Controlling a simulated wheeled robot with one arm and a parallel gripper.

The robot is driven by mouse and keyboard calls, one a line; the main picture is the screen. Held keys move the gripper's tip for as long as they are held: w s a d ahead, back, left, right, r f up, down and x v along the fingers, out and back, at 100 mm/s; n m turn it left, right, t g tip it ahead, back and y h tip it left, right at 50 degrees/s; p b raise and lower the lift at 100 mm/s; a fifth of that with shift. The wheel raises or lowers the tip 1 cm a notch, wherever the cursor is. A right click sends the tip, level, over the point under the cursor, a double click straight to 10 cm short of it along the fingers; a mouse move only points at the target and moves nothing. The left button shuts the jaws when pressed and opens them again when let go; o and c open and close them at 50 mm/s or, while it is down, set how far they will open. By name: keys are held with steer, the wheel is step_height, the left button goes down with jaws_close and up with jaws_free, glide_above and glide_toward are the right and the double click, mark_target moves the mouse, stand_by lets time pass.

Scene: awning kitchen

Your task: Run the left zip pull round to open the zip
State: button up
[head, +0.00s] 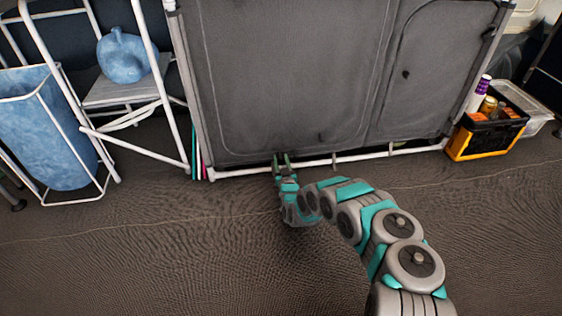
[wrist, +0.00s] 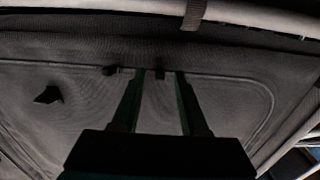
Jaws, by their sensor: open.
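The grey fabric cupboard front has a large left panel (head: 285,70) edged by a zip line. My gripper (head: 281,157) is at the lower edge of this panel, in front of the zip line. In the wrist view my gripper (wrist: 160,73) has its two fingers apart. A small dark tab, seemingly a zip pull (wrist: 161,73), shows between the fingertips; I cannot tell whether they touch it. The zip line (wrist: 270,98) curves round a corner at the right.
A larger dark tab (wrist: 47,95) stands out from the fabric; another (head: 406,74) is on the right panel. A white frame bar (head: 335,161) runs under the cupboard. A chair (head: 120,92) stands left, a black-and-yellow crate (head: 484,139) right. Floor in front is clear.

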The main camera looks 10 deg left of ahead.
steer(key=shift+w, duration=0.2)
steer(key=shift+c, duration=0.4)
jaws_close()
stand_by(1.0)
